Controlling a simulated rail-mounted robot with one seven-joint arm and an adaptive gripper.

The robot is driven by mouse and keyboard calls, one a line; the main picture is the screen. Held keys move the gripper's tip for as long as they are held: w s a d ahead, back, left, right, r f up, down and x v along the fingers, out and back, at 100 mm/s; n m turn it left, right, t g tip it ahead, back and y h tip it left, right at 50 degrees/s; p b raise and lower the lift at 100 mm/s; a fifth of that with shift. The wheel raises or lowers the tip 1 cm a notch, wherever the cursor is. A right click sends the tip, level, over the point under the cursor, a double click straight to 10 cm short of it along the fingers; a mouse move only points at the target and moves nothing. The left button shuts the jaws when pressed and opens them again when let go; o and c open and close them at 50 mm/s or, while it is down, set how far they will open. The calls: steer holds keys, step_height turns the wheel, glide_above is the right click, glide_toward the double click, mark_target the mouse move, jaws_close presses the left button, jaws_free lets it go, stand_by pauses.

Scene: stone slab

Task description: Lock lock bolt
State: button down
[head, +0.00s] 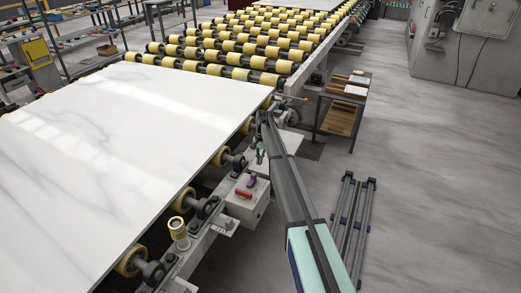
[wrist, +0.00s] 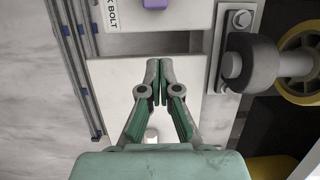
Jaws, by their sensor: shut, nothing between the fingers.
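A purple knob (wrist: 155,3) sits on a pale box at the top edge of the wrist view, mostly cut off. A label ending in "K BOLT" (wrist: 112,12) is beside it, partly out of frame. In the head view the purple knob (head: 252,181) is on a grey box at the conveyor's side, next to a red handle (head: 243,194). My gripper (wrist: 159,68) is shut and empty, its tips over a pale plate and short of the knob in the wrist view. In the head view my gripper (head: 260,157) is small, beyond the box.
A white marble slab (head: 110,150) lies on the yellow-ringed rollers to the left. A roller (wrist: 260,62) with its bracket is right of my gripper in the wrist view. A small cart (head: 341,108) stands at the right, and grey floor is open beyond it.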

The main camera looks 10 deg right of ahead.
mark_target(251, 181)
steer(key=s+a+p, duration=0.1)
steer(key=s+a+f+p, duration=0.1)
steer(key=s, duration=0.1)
steer(key=shift+s, duration=0.1)
steer(key=shift+s+a+f, duration=0.2)
steer(key=shift+a+f, duration=0.05)
steer(key=shift+a, duration=0.05)
steer(key=s+a, duration=0.1)
steer(key=s, duration=0.1)
steer(key=s+a+b, duration=0.1)
steer(key=s, duration=0.1)
steer(key=shift+a, duration=0.3)
steer(key=shift+w, duration=0.1)
